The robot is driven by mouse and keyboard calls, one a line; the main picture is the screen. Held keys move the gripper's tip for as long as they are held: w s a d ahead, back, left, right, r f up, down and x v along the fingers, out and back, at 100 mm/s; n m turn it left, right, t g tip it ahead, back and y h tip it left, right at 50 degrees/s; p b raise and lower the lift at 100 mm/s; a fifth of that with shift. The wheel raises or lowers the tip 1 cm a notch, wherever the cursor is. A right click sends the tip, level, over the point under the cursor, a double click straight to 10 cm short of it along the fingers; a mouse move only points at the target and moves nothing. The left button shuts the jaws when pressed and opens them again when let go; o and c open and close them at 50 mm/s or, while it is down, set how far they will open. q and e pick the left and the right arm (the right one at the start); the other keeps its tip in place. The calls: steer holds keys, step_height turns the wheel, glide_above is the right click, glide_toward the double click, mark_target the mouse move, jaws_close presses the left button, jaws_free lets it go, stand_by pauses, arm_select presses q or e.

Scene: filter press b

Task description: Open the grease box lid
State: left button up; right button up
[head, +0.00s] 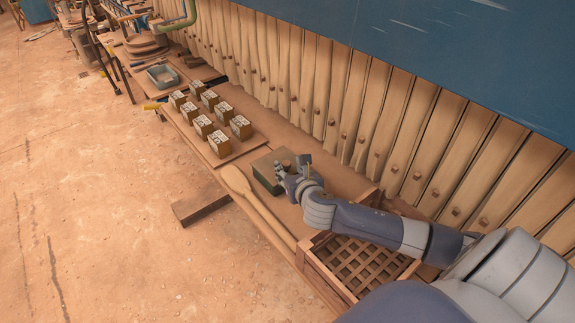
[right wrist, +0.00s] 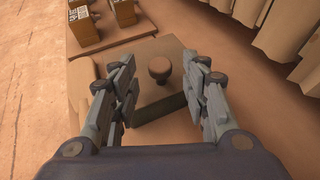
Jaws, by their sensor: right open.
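The grease box (head: 266,184) is a small dark green box on the wooden bench, with a flat brownish lid (head: 267,160) on it. In the right wrist view the lid (right wrist: 172,100) lies flat and carries a round brown knob (right wrist: 159,68) in its middle. My right gripper (head: 292,172) is at the box, over its right side in the head view. Its fingers (right wrist: 162,75) are spread to the left and right of the knob, with a gap on each side. It is empty and hides part of the box. My left gripper is not in view.
A long wooden paddle (head: 250,199) lies along the bench's front edge, beside the box. Several labelled blocks (head: 203,124) stand on a board beyond it. A wooden lattice crate (head: 357,265) sits under my right arm. The filter plates (head: 345,110) wall off the back.

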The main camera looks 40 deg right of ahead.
mark_target(287, 165)
steer(key=shift+x, duration=1.6)
jaws_close()
